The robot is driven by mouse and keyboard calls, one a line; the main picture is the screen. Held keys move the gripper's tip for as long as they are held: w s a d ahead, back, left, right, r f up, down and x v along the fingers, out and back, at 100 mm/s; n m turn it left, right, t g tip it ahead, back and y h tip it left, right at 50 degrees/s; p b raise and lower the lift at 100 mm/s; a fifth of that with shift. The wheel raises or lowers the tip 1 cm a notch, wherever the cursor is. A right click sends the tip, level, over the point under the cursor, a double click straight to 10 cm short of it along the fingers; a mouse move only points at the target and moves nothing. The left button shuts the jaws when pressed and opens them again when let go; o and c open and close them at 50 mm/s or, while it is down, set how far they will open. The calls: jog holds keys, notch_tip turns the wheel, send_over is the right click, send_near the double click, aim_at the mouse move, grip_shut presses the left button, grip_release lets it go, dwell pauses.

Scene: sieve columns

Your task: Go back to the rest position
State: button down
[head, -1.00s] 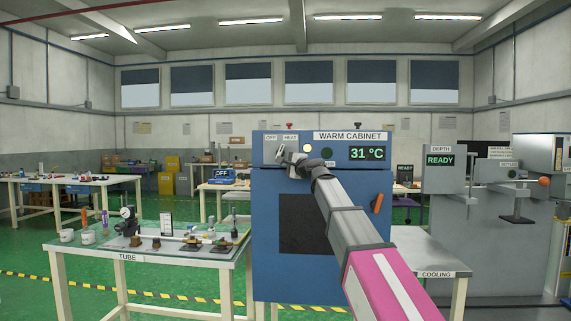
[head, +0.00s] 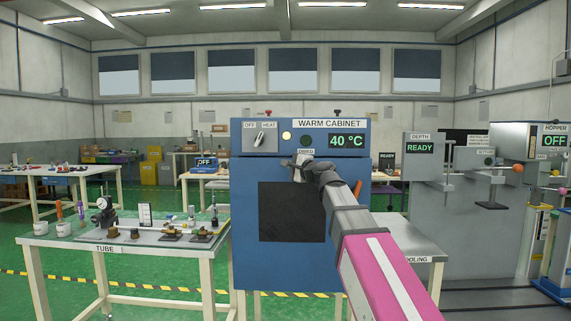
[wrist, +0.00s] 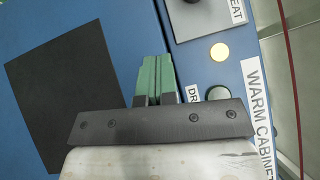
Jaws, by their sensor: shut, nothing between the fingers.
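My gripper (head: 300,158) is in front of the blue warm cabinet (head: 240,220), just below its control panel. In the wrist view my gripper (wrist: 155,60) shows its two green fingers together, with nothing between them. The fingers point up toward the panel, to the left of the lit round lamp (wrist: 219,52). The knob (head: 259,139) between the OFF and HEAT labels is tilted toward HEAT. The cabinet display (head: 349,141) reads 40 °C. I cannot tell whether the fingertips touch the cabinet face.
A table (head: 125,248) labelled TUBE, with small fixtures and white cups, stands left of the cabinet. The COOLING table (head: 420,258) is on the right, partly behind my arm. Grey machines with a READY display (head: 420,147) stand further right. Green floor shows at front left.

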jog(key=s+d+f+n+g+h, duration=0.2)
jog(key=d+f, duration=0.2)
jog(key=f, duration=0.9)
jog(key=s+d+f+n+g+h, duration=0.1)
jog(key=d+f+n+g+h, duration=0.15)
jog(key=f, duration=0.95)
jog(key=s+d+f+n+g+h, duration=0.1)
jog(key=s+d+f+g+h, duration=0.3)
jog(key=f, duration=0.9)
jog(key=s+d+f+n+g+h, duration=0.2)
jog(key=s+d+f, duration=0.5)
jog(key=f, duration=0.4)
jog(key=s+d+f+n+g+h, duration=0.2)
jog(key=s+d+f, duration=0.6)
jog(key=f, duration=0.4)
jog(key=shift+s+d+f+h, duration=0.2)
jog(key=shift+d+h, duration=0.25)
jog(key=shift+h, duration=0.3)
